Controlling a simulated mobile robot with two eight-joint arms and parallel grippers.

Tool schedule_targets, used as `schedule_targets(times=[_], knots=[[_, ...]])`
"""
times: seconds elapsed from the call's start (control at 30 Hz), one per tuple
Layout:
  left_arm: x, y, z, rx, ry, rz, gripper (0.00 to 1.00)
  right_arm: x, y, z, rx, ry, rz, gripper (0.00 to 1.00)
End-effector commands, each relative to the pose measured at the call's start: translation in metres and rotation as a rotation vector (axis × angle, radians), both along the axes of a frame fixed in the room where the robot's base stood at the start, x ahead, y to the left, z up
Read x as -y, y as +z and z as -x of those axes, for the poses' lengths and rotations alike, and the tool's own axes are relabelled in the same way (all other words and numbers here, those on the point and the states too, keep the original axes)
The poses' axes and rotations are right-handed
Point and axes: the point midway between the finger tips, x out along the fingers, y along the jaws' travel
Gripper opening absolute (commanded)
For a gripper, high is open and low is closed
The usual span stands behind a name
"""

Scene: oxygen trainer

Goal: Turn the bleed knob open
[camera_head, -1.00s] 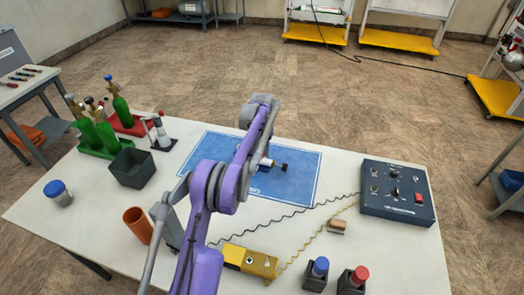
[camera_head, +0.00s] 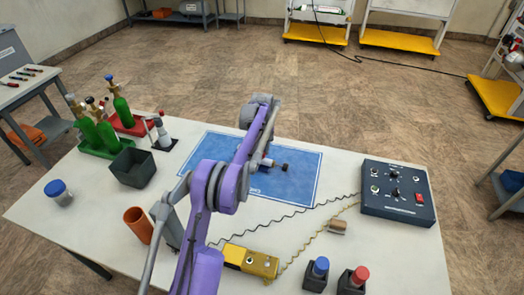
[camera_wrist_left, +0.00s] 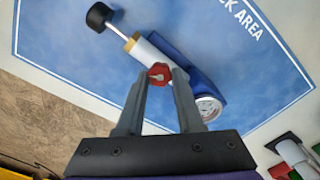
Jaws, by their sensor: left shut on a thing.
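A small regulator-like device lies on the blue mat (camera_head: 305,180). In the left wrist view it has a blue body (camera_wrist_left: 178,62), a round white-faced gauge (camera_wrist_left: 207,108), a pale and yellow collar and a black end knob (camera_wrist_left: 98,16). A small red knob (camera_wrist_left: 158,73) sits on its near side, which I take for the bleed knob. My left gripper (camera_wrist_left: 160,78) is shut on this red knob, one finger on each side. In the head view the black end knob (camera_head: 285,167) shows, but my purple arm hides the fingertips and most of the device. My right gripper is out of view.
A dark control box (camera_head: 398,215) stands on the right, with cables across the table. Green cylinders (camera_head: 105,133), a dark bin (camera_head: 132,167) and an orange cup (camera_head: 138,224) stand on the left. A yellow unit (camera_head: 250,262) lies near the front. The mat's right part is clear.

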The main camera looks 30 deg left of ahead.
Motion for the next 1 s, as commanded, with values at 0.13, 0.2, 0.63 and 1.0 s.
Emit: schedule_targets(times=[0.13,0.2,0.63,1.0], knots=[[-0.0001,0.0003,0.0002,0.0,0.016,0.0,0.0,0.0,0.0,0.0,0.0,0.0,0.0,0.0],[-0.0001,0.0003,0.0002,0.0,0.018,0.0,0.0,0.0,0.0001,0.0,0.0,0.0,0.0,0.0],[0.0001,0.0003,0.0001,0.0,0.017,0.0,0.59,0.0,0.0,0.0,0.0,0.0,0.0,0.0],[0.0,0.0022,0.0,0.0,0.016,0.0,0.66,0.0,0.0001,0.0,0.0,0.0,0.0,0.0]])
